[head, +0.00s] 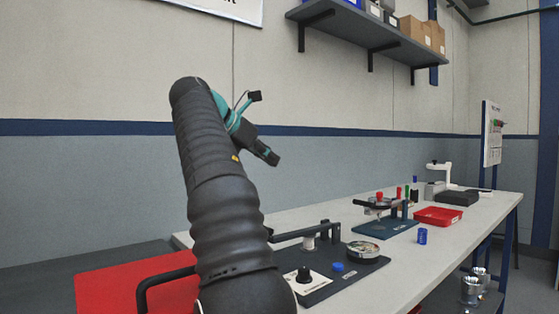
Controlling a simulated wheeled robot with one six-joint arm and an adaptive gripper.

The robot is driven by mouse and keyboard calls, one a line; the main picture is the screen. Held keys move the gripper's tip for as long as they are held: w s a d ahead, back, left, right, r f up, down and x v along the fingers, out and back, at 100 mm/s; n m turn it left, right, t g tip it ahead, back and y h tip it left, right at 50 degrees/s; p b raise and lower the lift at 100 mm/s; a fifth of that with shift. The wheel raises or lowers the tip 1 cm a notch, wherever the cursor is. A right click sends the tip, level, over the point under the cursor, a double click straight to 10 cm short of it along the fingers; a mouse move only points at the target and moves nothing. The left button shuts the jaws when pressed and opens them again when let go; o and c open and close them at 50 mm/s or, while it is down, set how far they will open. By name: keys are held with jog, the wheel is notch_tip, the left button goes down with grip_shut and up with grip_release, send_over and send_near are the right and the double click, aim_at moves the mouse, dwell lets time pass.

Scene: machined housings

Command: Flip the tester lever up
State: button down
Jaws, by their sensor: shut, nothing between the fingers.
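A tester with a dark base plate (345,282) lies on the near part of the bench. It carries a round dial gauge (363,249), a black knob on a white panel (304,275) and a blue button (338,267). A black bar that looks like the lever (300,233) runs roughly level above the plate's back edge; its left part is hidden behind my arm. My gripper (272,159) is shut and empty. It is raised in front of the wall, well above the bench and apart from the tester.
A red panel (105,291) and a black bent handle (166,278) are left of my arm. Further along the bench (398,258) are a blue cup (422,236), a fixture with coloured knobs (385,228) and a red tray (438,216). A shelf (375,35) hangs above.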

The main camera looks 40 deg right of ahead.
jog(key=a, duration=0.9)
jog(key=shift+s+a, duration=0.2)
jog(key=shift+a, duration=0.2)
